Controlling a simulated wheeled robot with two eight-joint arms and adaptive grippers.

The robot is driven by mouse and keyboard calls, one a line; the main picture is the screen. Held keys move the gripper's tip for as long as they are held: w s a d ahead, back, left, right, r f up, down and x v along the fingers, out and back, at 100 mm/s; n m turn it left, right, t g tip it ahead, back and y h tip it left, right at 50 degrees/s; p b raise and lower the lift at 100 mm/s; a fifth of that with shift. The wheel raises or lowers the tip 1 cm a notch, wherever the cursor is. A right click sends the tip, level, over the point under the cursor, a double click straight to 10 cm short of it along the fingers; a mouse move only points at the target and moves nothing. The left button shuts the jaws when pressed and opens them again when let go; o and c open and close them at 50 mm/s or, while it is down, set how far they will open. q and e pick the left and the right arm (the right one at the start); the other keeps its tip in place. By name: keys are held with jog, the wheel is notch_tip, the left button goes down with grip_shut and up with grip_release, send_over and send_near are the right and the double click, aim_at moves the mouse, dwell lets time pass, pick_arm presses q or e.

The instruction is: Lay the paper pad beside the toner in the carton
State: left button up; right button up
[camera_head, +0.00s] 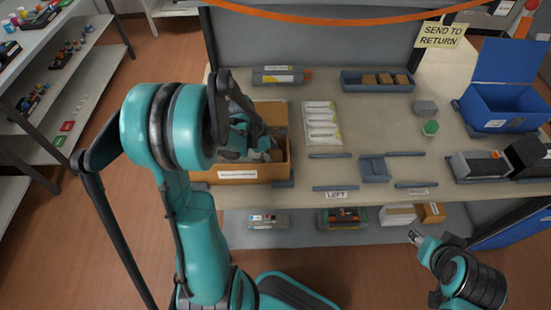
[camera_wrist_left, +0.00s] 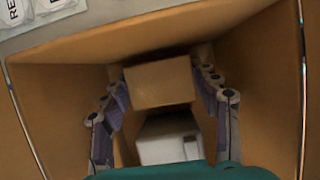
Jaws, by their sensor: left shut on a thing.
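The open brown carton (camera_head: 238,175) stands at the left of the bench, with a white label on its front. My left gripper (camera_head: 262,150) reaches down inside it, partly hidden by my arm. In the left wrist view the gripper (camera_wrist_left: 165,85) is shut on the brown paper pad (camera_wrist_left: 158,83), with one finger on each side of it. A pale grey boxy thing, seemingly the toner (camera_wrist_left: 168,138), lies in the carton beside the pad in the picture. I cannot tell whether the pad touches the carton floor. My right gripper (camera_head: 416,238) is low at the right, before the bench.
A grey tray (camera_head: 378,88) with several brown blocks stands at the back. White packets (camera_head: 321,125) lie right of the carton. A toner box (camera_head: 281,75) lies behind it. A blue bin (camera_head: 500,105) and a dark device (camera_head: 490,163) are at the right.

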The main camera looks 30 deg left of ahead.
pick_arm(q)
jog(key=shift+f, duration=0.2)
jog(key=o, duration=0.7)
jog(key=shift+o, duration=0.2)
jog(key=shift+r, duration=0.1)
jog(key=shift+r, duration=0.2)
jog(key=p+v, duration=0.4)
jog(key=v, duration=0.7)
jog(key=shift+a+r, duration=0.1)
jog(key=shift+r, duration=0.3)
